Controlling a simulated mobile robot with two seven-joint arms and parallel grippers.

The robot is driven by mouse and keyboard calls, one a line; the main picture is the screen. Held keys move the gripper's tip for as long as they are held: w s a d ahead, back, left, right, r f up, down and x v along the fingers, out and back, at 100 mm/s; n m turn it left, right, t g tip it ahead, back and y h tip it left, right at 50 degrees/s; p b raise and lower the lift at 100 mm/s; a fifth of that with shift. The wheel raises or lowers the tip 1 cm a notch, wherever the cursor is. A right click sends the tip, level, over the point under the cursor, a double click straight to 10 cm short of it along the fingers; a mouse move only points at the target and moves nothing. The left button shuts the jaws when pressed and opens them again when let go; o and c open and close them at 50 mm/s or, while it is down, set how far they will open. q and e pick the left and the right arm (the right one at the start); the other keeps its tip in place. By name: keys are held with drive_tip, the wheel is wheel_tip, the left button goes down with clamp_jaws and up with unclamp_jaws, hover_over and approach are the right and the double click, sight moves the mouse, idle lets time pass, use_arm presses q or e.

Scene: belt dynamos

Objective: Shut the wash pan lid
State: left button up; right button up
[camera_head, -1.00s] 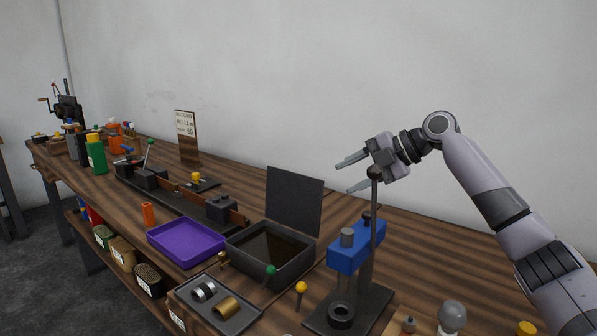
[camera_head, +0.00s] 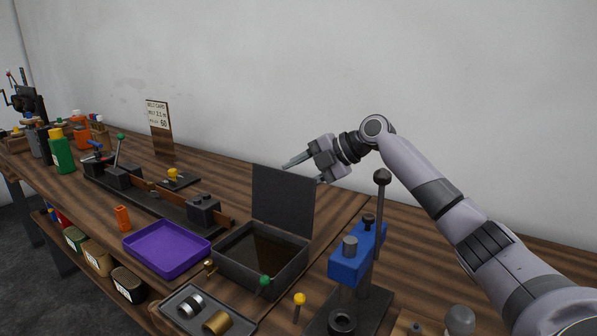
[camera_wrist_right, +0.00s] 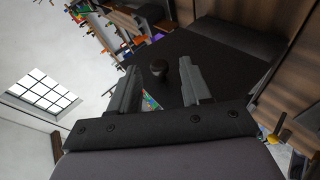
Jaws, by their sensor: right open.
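The wash pan (camera_head: 262,280) is a dark grey open box on the bench in the head view. Its flat dark lid (camera_head: 283,203) stands upright at the pan's back edge. My right gripper (camera_head: 302,173) is open, with its fingers pointing left at the lid's top edge; the head view does not show whether they touch it. In the right wrist view, the open fingers (camera_wrist_right: 158,68) lie in front of a dark panel that looks like the lid (camera_wrist_right: 220,62). My left gripper is out of view.
A blue hand press (camera_head: 352,262) with a tall knobbed lever (camera_head: 382,200) stands right of the pan, below my right arm. A purple tray (camera_head: 167,248) lies left of the pan, and a grey parts tray (camera_head: 235,325) in front. A wall stands behind the bench.

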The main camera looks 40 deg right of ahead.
drive_tip(key=shift+w, duration=0.15)
clamp_jaws()
drive_tip(key=shift+s+a+r+n+h, duration=0.1)
drive_tip(key=shift+s+a+n+h, duration=0.15)
drive_tip(key=shift+a, duration=0.25)
drive_tip(key=shift+s+a+r+n+h, duration=0.1)
drive_tip(key=shift+a+n+h, duration=0.05)
drive_tip(key=shift+a+h, duration=0.3)
drive_tip(key=s+a+p, duration=0.1)
drive_tip(key=a, duration=0.5)
drive_tip(key=shift+s+a+f, duration=0.15)
drive_tip(key=shift+s, duration=0.2)
drive_tip(key=shift+y, duration=0.3)
drive_tip(key=shift+a, duration=0.1)
